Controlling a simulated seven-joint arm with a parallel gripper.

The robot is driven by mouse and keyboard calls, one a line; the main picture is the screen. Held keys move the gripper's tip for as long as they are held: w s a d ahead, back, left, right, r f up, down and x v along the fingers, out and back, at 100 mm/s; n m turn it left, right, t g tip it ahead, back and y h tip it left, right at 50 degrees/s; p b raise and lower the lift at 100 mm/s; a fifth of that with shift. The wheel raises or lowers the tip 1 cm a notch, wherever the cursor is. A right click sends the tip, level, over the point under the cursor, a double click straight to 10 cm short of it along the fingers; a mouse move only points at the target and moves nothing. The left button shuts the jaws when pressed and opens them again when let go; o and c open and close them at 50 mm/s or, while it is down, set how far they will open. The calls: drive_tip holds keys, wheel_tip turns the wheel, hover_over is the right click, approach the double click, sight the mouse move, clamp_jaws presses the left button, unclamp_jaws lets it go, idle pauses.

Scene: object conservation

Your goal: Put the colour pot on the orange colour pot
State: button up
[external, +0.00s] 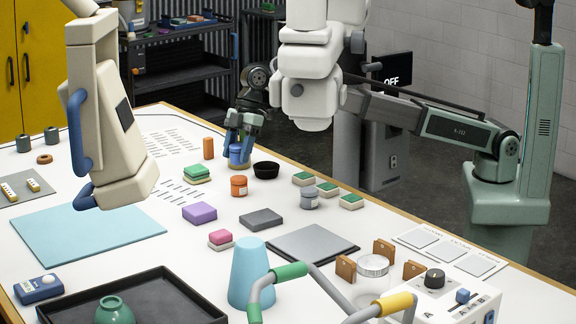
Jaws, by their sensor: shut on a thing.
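My gripper (239,146) is at the back middle of the white table, shut on a small blue colour pot (237,157). The fingers come down around the blue pot and hide part of it. I cannot tell whether its base touches the table. The orange colour pot (239,187) has a pale label and stands upright on the table, just in front of the blue pot in the picture. Nothing is on top of the orange pot.
A black bowl (266,170) is close right of my gripper. Green blocks (197,174) and an orange-brown cylinder (208,148) stand to the left. A grey pot (309,198), a purple block (200,213) and a dark grey block (261,219) lie nearer the camera.

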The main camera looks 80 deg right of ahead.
sight(237, 164)
drive_tip(key=shift+f, duration=2.1)
drive_tip(key=shift+f, duration=0.15)
drive_tip(key=o, duration=1.1)
drive_tip(key=shift+c, duration=0.2)
drive_tip(key=v, duration=1.2)
drive_tip(key=shift+r, duration=0.25)
drive_tip(key=shift+a, duration=0.1)
